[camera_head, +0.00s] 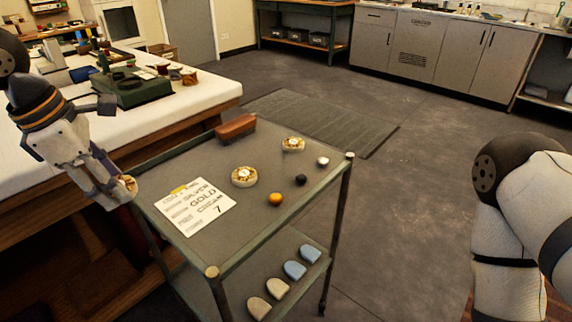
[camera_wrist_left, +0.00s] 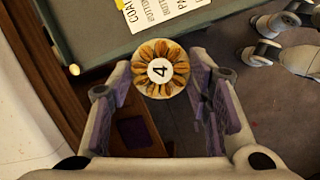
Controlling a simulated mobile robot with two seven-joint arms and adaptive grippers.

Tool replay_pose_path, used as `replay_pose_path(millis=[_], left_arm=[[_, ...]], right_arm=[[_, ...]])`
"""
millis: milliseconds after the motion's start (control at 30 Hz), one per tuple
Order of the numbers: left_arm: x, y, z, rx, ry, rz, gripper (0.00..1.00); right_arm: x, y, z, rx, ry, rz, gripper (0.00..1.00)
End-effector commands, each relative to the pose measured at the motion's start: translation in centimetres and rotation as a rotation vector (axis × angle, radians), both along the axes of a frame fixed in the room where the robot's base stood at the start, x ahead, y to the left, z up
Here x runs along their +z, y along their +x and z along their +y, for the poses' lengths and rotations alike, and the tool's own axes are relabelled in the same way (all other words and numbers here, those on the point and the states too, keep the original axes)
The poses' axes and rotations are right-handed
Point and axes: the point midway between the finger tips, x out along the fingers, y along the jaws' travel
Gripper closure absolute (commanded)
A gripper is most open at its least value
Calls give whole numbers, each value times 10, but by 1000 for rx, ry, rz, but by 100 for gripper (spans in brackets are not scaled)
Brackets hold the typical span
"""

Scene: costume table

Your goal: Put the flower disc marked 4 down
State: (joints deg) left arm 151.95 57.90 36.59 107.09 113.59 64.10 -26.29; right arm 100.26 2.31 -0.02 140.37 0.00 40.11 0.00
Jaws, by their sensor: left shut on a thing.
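The flower disc marked 4 (camera_wrist_left: 160,68) is round, with gold-brown petals around a white centre bearing a black 4. My left gripper (camera_head: 117,190) is shut on it, with one finger on each side. In the head view the disc (camera_head: 130,184) is partly hidden by the fingers. It is held just off the left edge of the grey cart top (camera_head: 250,222), next to the white table. Two similar flower discs lie on the cart, one near the middle (camera_head: 244,176) and one farther back (camera_head: 293,144).
A printed card (camera_head: 197,207) with a yellow clip lies at the cart's left. A brown block (camera_head: 236,128) is at the back. An orange ball (camera_head: 275,199), a dark ball (camera_head: 301,180) and a white ball (camera_head: 323,161) line the right side. The cart's front area is bare.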

Motion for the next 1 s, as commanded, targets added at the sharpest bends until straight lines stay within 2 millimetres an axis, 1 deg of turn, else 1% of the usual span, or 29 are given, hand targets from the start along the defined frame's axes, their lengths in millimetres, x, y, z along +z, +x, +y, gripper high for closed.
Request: replay_pose_path(millis=[33,67,100,167,200,300,433,467,567,767,800,867,900,1000], left_arm=[[-3,-16,-4,63,-24,12,99],[-3,-24,-8,106,-35,18,99],[-3,-35,-16,155,-47,26,99],[1,-51,-32,221,-67,34,99],[6,-59,-43,258,-78,38,99],[18,-75,-67,324,-98,46,99],[30,-84,-85,367,-115,54,99],[30,-83,-88,373,-116,57,99],[22,-69,-101,378,-116,63,99],[-8,-15,-138,377,-117,63,99],[-18,-6,-144,377,-117,67,99],[-34,3,-150,377,-118,68,99],[-44,9,-154,378,-118,71,99],[-58,19,-160,377,-120,67,99]], right_arm=[[0,0,0,0,0,-1,60],[0,0,0,1,0,-1,60],[0,0,0,1,0,-1,60],[0,0,0,1,1,-1,60],[0,0,0,1,1,-1,60],[0,0,0,1,1,-1,60],[0,0,0,1,0,-1,60],[0,0,0,0,0,-1,60],[0,0,0,1,0,0,60],[-1,-1,0,0,0,3,60],[-2,-2,0,0,0,8,60],[-5,-5,0,0,1,19,60],[-9,-9,0,0,0,36,60],[-13,-15,0,0,0,55,60]])
